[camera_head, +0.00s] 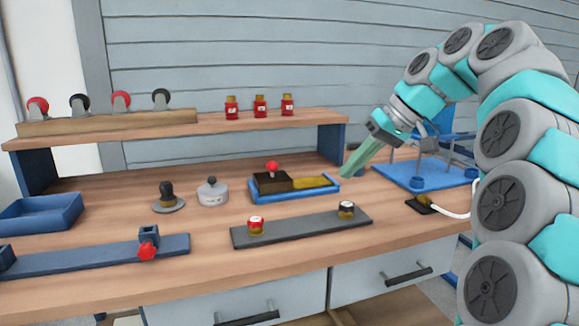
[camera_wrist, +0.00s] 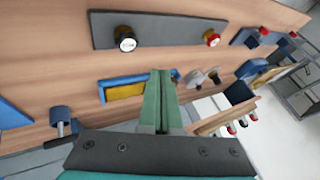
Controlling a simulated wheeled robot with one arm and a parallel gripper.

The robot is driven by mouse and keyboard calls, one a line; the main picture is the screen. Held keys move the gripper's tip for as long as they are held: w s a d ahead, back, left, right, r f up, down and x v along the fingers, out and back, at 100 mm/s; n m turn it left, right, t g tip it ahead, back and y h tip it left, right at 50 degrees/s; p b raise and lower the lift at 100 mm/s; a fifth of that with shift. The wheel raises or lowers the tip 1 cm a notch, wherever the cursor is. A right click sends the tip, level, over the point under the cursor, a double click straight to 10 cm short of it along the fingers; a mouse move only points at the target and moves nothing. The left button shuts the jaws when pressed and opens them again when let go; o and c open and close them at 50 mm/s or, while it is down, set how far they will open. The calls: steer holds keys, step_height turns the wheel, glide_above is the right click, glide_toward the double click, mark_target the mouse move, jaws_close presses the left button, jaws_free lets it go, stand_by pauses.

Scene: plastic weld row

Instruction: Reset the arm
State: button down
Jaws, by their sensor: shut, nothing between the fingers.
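My gripper (camera_head: 346,175) is at the end of my teal and grey arm on the right of the head view. Its green fingers are shut with nothing between them. They point down and left, above the workbench (camera_head: 300,260), near the right end of the shelf. In the wrist view the shut fingers (camera_wrist: 159,75) reach up the middle, beside the blue tray with a yellow piece (camera_wrist: 125,88). The fingers look clear of the bench top, though the exact gap is hard to tell.
A blue tray with a dark block and red knob (camera_head: 272,167) lies left of my gripper. A grey plate (camera_head: 300,229) with two small jars is in front. A blue fixture (camera_head: 430,174) stands behind my arm. The shelf (camera_head: 190,130) carries red jars and rollers. Bare wood lies between them.

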steer(key=shift+m+g+h, duration=0.6)
steer(key=shift+g+h, duration=0.2)
steer(key=s+a+f, duration=0.1)
steer(key=s+f, duration=0.1)
steer(key=s+a+f, duration=0.1)
steer(key=s+f, duration=0.1)
steer(key=s, duration=0.1)
steer(key=s+a+f, duration=0.2)
steer(key=s, duration=0.1)
steer(key=shift+f, duration=0.35)
steer(key=s+d+f+m+g+h, duration=0.1)
steer(key=s+d+f+h, duration=0.1)
steer(key=s+f, duration=0.9)
steer(key=s+d+f+m+g+h, duration=0.1)
steer(key=s+d+f+m+h, duration=0.1)
steer(key=s+f, duration=1)
steer(key=s+d+h, duration=0.1)
steer(key=s+d, duration=0.1)
steer(key=s, duration=0.3)
steer(key=shift+s+d+f+m+g, duration=0.3)
steer(key=shift+s+g, duration=0.1)
